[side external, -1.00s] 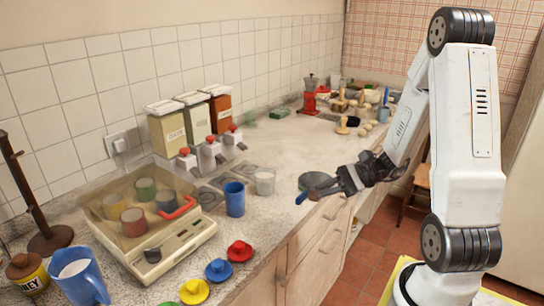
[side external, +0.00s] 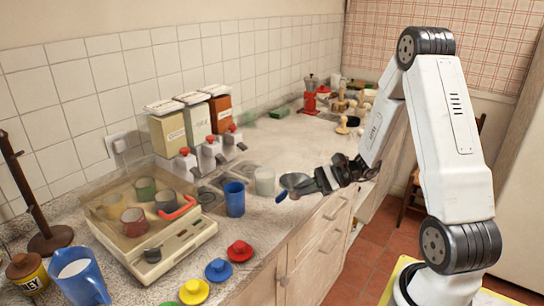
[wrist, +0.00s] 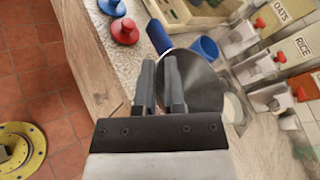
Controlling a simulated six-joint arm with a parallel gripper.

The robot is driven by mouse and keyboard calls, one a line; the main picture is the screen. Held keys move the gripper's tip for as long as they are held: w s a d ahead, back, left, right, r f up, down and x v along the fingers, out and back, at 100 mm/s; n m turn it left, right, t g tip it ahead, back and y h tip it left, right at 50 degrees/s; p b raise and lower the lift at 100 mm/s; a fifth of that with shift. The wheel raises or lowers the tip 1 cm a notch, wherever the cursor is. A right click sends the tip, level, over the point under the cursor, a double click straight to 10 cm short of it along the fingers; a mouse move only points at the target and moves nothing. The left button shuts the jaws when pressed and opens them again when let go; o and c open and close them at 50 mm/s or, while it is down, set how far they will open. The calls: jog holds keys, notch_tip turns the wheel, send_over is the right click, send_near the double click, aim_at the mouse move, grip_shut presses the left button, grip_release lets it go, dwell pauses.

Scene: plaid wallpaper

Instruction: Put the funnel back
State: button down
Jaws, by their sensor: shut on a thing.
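The funnel (side external: 295,181) has a grey cone and a blue spout. It is tilted, with the spout pointing to the lower left in the side view. My gripper (side external: 316,180) is shut on it at the cone's near side and holds it above the front edge of the counter. In the wrist view the grey cone (wrist: 203,82) shows just beyond and to the right of my gripper (wrist: 160,70), with the blue spout at the top left. The fingers hide part of the cone where they grip it.
A white cup (side external: 264,181) and a blue cup (side external: 234,199) stand just left of the funnel. Dispensers (side external: 209,150) line the wall behind. A clear-lidded case (side external: 150,215) and coloured lids (side external: 239,251) are farther left. Bare counter (side external: 290,145) lies behind the funnel.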

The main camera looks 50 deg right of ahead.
jog(key=w+f, duration=0.2)
jog(key=w+d+f, duration=0.1)
jog(key=f, duration=0.1)
jog(key=w+f, duration=0.2)
jog(key=shift+w+d, duration=0.25)
jog(key=shift+w, duration=0.1)
jog(key=shift+w+f, duration=0.25)
jog(key=shift+f, duration=0.05)
jog(key=shift+d+f, duration=0.1)
jog(key=shift+f, duration=1.4)
jog(key=shift+f, duration=0.1)
jog(key=c, duration=0.7)
grip_release()
jog(key=v, duration=1.2)
